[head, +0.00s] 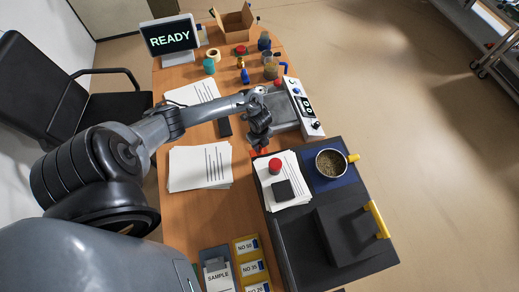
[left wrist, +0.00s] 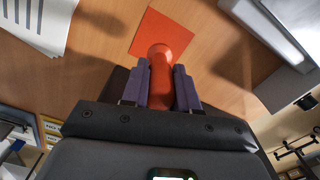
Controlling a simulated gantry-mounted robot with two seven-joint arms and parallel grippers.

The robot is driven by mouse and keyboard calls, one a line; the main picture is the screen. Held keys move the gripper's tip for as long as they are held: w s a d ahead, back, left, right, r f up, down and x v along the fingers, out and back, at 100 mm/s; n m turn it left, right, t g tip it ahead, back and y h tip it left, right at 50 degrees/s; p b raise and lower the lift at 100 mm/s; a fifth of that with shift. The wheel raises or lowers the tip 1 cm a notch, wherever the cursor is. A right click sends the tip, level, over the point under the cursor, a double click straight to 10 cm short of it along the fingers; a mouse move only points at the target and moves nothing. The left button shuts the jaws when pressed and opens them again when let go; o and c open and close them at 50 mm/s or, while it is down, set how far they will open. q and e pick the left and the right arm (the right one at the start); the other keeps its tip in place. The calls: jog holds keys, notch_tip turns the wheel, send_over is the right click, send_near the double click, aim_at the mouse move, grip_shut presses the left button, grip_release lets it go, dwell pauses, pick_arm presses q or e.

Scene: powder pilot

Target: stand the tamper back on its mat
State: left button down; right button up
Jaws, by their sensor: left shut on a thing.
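My left gripper (head: 259,140) is over the table, between the white device and the paper stacks. In the left wrist view its two fingers (left wrist: 160,88) are shut on the orange-red tamper (left wrist: 160,60), whose rounded end points away from the wrist. A flat orange square mat (left wrist: 150,28) lies on the wood just beyond that end and is partly covered by it. In the head view a little orange-red (head: 261,152) shows below the gripper; I cannot tell if it is mat or tamper. I cannot tell whether the tamper touches the mat. My right gripper is not in view.
A white device (head: 299,105) stands right of the gripper. Paper stacks (head: 200,168) lie to the left. A red-topped item (head: 275,166) and a black block (head: 283,190) rest on papers nearby. A granule-filled cup (head: 331,162) stands at right.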

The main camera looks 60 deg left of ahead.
aim_at(260, 148)
pick_arm(q)
jog(key=shift+f+b, duration=0.45)
jog(key=shift+f, duration=1.45)
jog(key=shift+f, duration=0.1)
jog(key=c, duration=0.9)
grip_release()
jog(key=shift+o, duration=0.2)
jog(key=shift+r, duration=0.35)
notch_tip(260, 148, up, 12)
jog(key=shift+f+p, duration=0.2)
jog(key=shift+p, duration=1.05)
